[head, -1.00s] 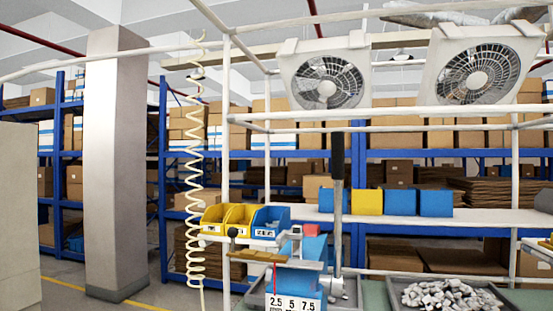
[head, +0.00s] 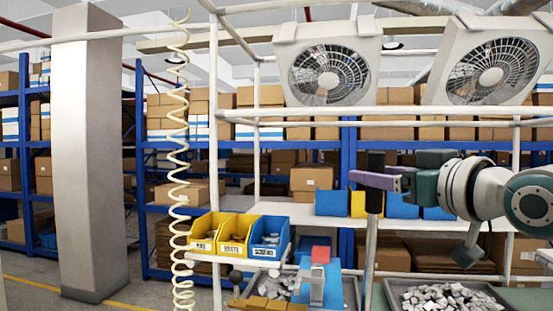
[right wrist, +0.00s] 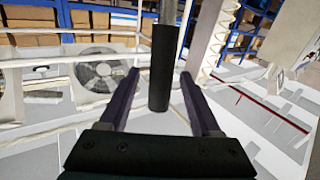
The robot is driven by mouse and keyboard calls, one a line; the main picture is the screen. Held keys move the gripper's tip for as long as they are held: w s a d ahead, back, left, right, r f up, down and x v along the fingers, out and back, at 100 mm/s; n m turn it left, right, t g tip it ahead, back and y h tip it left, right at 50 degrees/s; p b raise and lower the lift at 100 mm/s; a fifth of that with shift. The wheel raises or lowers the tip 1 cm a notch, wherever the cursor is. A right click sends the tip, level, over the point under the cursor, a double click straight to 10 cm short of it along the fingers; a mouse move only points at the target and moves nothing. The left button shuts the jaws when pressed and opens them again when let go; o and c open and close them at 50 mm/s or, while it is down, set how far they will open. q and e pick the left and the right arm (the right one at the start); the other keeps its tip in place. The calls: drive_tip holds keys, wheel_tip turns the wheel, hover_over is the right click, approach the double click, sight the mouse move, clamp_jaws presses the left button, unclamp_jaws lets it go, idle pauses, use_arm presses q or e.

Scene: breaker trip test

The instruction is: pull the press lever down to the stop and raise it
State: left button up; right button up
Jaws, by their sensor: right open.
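The press lever stands upright in the head view, with a black grip (head: 374,202) on top of a light metal rod (head: 370,245). The press (head: 317,285) with its red block (head: 321,254) is left of the rod's lower part. My right gripper (head: 364,180) comes in from the right at the height of the grip, and a purple finger crosses in front of it. In the right wrist view the black grip (right wrist: 163,70) stands between the two open fingers, with a gap showing on both sides. My left gripper is not in view.
Yellow bins (head: 219,232) and a blue bin (head: 268,238) stand left of the press. A tray of grey metal parts (head: 390,290) lies at the right. A coiled cream hose (head: 178,150) hangs at the left. White frame bars and two fans (head: 327,68) are above.

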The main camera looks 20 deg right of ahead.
drive_tip(key=shift+w+a+p, duration=0.1)
drive_tip(key=shift+w+p, duration=0.5)
drive_tip(key=shift+w, duration=1.25)
clamp_jaws()
